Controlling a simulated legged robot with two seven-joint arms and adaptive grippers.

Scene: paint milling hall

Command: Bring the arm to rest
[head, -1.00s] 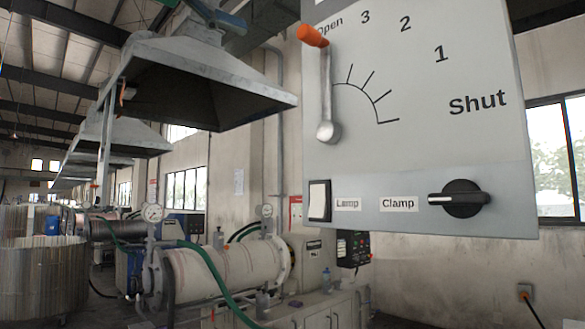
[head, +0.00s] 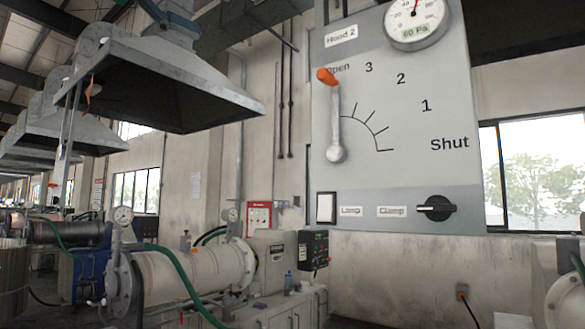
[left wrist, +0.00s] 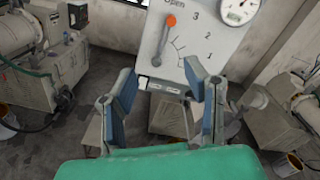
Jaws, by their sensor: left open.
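My left gripper (left wrist: 163,90) shows in the left wrist view with its two fingers spread apart and nothing between them. The grey control panel (head: 465,105) is beyond the fingertips. Its lever (head: 335,115), with an orange knob, stands upright at the Open mark in the head view. The lever also shows in the left wrist view (left wrist: 164,38), apart from the fingers. The black Clamp knob (head: 437,208) has its white mark lying level. A white Lamp switch (head: 326,208) is at the lower left of the panel. Neither gripper shows in the head view.
A gauge (head: 416,18) marked 60 Pa sits at the panel's top. A large hood (head: 165,80) hangs at the left. Below it are a horizontal mill drum (head: 195,272) and a green hose (head: 185,275). A window (head: 540,150) is at the right.

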